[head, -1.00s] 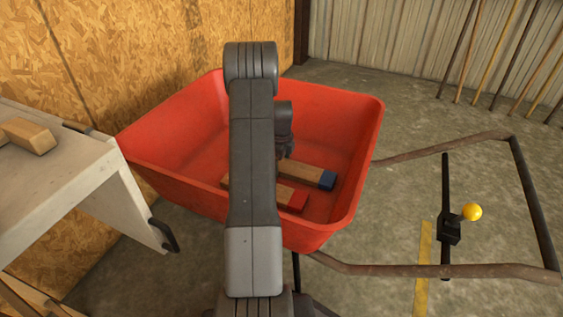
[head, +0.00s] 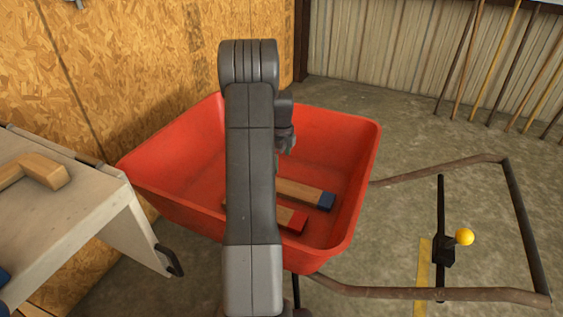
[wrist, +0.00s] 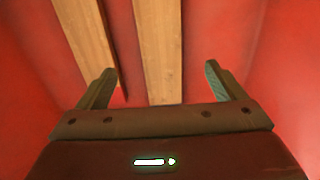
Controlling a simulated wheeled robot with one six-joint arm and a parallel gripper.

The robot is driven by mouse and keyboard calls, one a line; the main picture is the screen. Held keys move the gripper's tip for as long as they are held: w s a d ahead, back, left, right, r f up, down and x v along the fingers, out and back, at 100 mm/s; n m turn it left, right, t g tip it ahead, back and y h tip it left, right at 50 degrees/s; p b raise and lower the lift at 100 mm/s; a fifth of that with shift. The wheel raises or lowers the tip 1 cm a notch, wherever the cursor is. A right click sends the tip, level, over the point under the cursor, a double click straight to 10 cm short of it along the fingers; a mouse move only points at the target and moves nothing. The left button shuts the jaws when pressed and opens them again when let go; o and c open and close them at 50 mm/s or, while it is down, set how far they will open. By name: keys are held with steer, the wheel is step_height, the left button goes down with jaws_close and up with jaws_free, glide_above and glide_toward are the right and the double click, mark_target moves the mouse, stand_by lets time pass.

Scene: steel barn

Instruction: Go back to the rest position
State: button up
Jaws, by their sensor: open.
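My gripper (wrist: 160,82) is open and empty in the wrist view, with its two fingers spread apart. It is above the inside of the red wheelbarrow tub (head: 345,165). Two wooden pieces lie in the tub below it. In the head view my arm hides part of the tub and the pieces, and the fingers are hard to make out.
A pale bench (head: 75,215) stands at the left with a wooden piece (head: 43,171) on it. The wheelbarrow handles (head: 420,292) reach right, near a black lever with a yellow knob (head: 464,236). Poles (head: 500,65) lean on the back wall. Concrete floor is clear behind the handles.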

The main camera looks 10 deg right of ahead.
stand_by(0.3)
steer(key=shift+f+b, duration=1.25)
steer(key=shift+f, duration=2.7)
steer(key=shift+f+b, duration=0.85)
steer(key=shift+f, duration=1.2)
step_height(320, 180, up, 12)
steer(key=f+p, duration=0.1)
steer(key=p, duration=0.5)
steer(key=s+a+r+n+p, duration=0.4)
steer(key=a+r+n+p, duration=0.2)
steer(key=r+n+p, duration=0.4)
steer(key=s+a+r+n+p, duration=0.5)
steer(key=r+n+p, duration=0.4)
steer(key=p, duration=0.8)
steer(key=shift+a+r+n, duration=0.4)
steer(key=shift+a+r, duration=0.3)
steer(key=shift+r, duration=0.85)
steer(key=shift+s, duration=0.1)
